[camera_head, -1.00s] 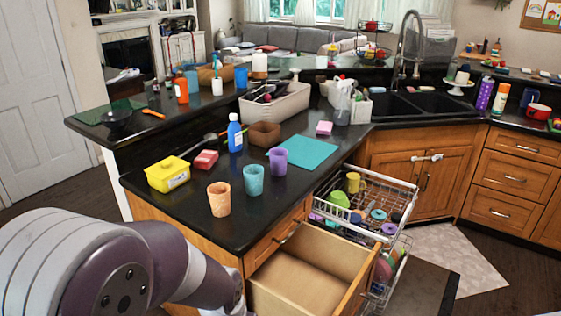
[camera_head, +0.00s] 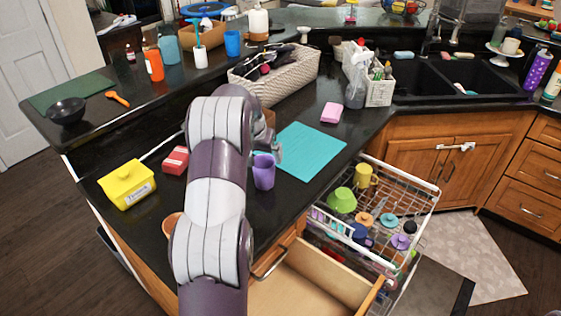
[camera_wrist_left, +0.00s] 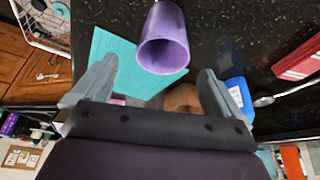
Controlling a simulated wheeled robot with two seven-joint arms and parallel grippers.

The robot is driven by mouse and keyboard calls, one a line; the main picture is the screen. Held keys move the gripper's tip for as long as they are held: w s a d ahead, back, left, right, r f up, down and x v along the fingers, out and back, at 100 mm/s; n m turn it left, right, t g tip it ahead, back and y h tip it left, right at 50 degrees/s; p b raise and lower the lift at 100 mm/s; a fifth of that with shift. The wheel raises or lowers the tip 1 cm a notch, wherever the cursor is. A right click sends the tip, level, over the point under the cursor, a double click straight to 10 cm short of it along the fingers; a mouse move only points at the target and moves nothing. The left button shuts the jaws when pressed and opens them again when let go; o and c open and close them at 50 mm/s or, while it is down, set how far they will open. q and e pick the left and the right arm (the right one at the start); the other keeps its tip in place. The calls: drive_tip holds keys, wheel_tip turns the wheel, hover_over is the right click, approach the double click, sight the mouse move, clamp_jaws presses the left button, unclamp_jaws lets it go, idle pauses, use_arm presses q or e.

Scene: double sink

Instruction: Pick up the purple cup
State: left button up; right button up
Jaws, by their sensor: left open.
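The purple cup (camera_head: 264,173) stands upright on the black counter, just left of the teal mat. In the left wrist view the purple cup (camera_wrist_left: 165,42) shows beyond the fingertips, its open mouth towards the camera, with nothing between the fingers touching it. My left gripper (camera_wrist_left: 155,85) is open and empty. In the head view my left gripper (camera_head: 272,148) is mostly hidden behind my forearm, close to the cup on its far side. My right gripper is in neither view.
A teal mat (camera_head: 312,150) lies right of the cup. A yellow tub (camera_head: 127,184) and red box (camera_head: 175,160) stand left. An orange cup (camera_head: 172,226) is mostly hidden by my arm. An open drawer (camera_head: 310,285) and pulled-out dish rack (camera_head: 415,195) stick out in front.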

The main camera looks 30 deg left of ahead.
sight(265, 167)
use_arm(q)
drive_tip(key=p+x, duration=0.1)
drive_tip(key=x, duration=0.3)
drive_tip(key=p+x, duration=0.2)
drive_tip(key=x, duration=0.2)
drive_tip(key=shift+s+a+f, duration=0.1)
drive_tip(key=shift+a+f, duration=0.1)
drive_tip(key=shift+f, duration=0.25)
drive_tip(key=shift+a+f, duration=0.1)
drive_tip(key=shift+f, duration=0.45)
drive_tip(key=c, duration=1)
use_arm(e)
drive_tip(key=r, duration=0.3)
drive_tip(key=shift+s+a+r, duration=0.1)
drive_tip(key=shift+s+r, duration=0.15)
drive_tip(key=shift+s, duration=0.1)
